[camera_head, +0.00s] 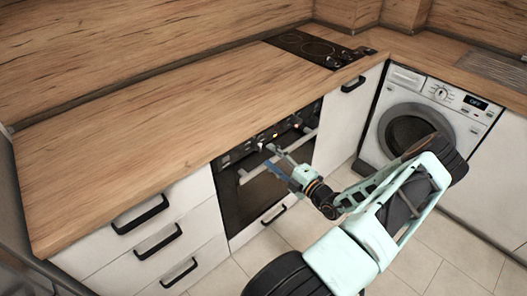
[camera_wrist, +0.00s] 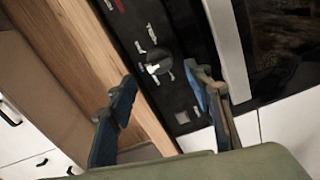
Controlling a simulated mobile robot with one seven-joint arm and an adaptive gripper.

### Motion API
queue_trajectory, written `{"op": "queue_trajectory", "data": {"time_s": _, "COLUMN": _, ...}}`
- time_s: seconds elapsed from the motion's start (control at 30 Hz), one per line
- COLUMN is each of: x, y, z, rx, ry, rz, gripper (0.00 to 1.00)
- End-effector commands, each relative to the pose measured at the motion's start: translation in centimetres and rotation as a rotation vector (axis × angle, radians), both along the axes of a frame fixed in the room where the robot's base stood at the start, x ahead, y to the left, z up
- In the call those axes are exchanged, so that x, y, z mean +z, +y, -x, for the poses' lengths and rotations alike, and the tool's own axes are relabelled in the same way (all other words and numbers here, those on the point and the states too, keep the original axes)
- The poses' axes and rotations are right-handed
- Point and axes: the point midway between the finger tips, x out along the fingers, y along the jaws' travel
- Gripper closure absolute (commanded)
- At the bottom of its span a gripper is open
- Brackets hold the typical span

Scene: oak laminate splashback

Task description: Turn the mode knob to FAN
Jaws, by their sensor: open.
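The oven (camera_head: 255,195) is built in below the worktop, with a black control panel along its top. In the wrist view a round dark knob (camera_wrist: 159,67) with a light pointer bar is on that panel, with small pale markings around it. The lettering is too small to read, so I cannot tell which mode it points to. My gripper (camera_head: 281,165) is open in front of the panel, and also shows in the wrist view (camera_wrist: 161,75). Its two blue-grey fingers appear on either side of the knob, with nothing between them touching it visibly; the depth gap is unclear.
The wooden worktop (camera_head: 170,120) overhangs just above the panel. The oven's light handle bar (camera_wrist: 226,50) runs close beside my right finger. White drawers (camera_head: 150,225) are left; a washing machine (camera_head: 425,115) is right. A black hob (camera_head: 318,48) lies on the worktop.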

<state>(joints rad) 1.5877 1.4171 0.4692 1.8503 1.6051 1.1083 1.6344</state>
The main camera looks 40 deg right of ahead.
Motion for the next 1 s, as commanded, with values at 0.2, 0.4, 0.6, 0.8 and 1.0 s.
{"op": "queue_trajectory", "data": {"time_s": 0.2, "x": 0.0, "y": -0.4, "z": 4.2, "rx": -0.002, "ry": 0.001, "rz": 0.001, "gripper": 0.53}}
{"op": "queue_trajectory", "data": {"time_s": 0.4, "x": 0.0, "y": -0.4, "z": 5.9, "rx": 0.001, "ry": 0.0, "rz": 0.0, "gripper": 0.53}}
{"op": "queue_trajectory", "data": {"time_s": 0.6, "x": 0.0, "y": -0.4, "z": 6.1, "rx": 0.002, "ry": 0.0, "rz": 0.0, "gripper": 0.53}}
{"op": "queue_trajectory", "data": {"time_s": 0.8, "x": 0.0, "y": -0.4, "z": 6.0, "rx": 0.001, "ry": 0.0, "rz": 0.0, "gripper": 0.53}}
{"op": "queue_trajectory", "data": {"time_s": 1.0, "x": 0.0, "y": -0.4, "z": 6.0, "rx": 0.002, "ry": 0.0, "rz": 0.002, "gripper": 0.53}}
